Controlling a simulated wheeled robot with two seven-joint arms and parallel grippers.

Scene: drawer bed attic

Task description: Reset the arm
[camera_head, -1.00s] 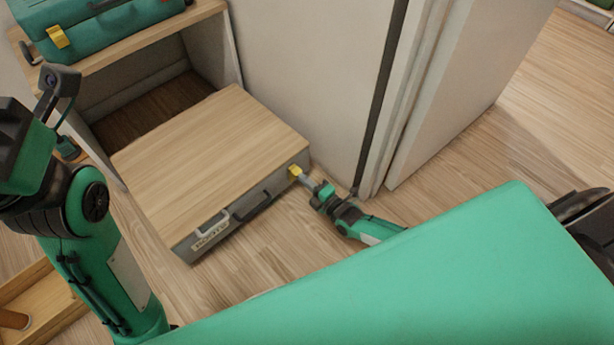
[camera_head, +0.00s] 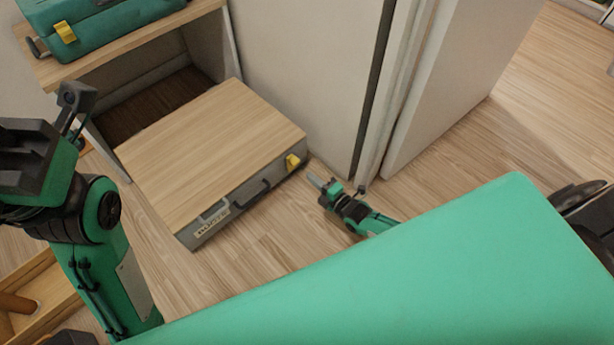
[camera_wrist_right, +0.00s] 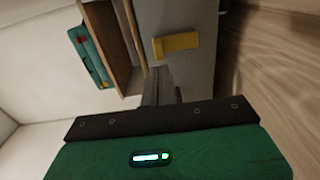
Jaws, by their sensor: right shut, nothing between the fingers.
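My right gripper (camera_head: 316,183) is low over the floor, just off the right front corner of a box with a wood-coloured top (camera_head: 215,150). Its fingers are shut and empty, apart from the box's yellow latch (camera_head: 293,161). In the right wrist view the shut fingers (camera_wrist_right: 160,85) point toward the grey front, with the yellow latch (camera_wrist_right: 176,44) beyond them. My left arm stands folded at the left edge of the head view. Its dark gripper end (camera_head: 30,145) is partly cut off, and its fingers cannot be made out.
The box sticks out of an open wooden cabinet (camera_head: 60,75) with a teal case (camera_head: 105,25) on top. A tall pale cabinet (camera_head: 300,70) stands behind my right gripper. A wooden tray (camera_head: 45,300) lies at lower left. Bare floor (camera_head: 450,150) is on the right.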

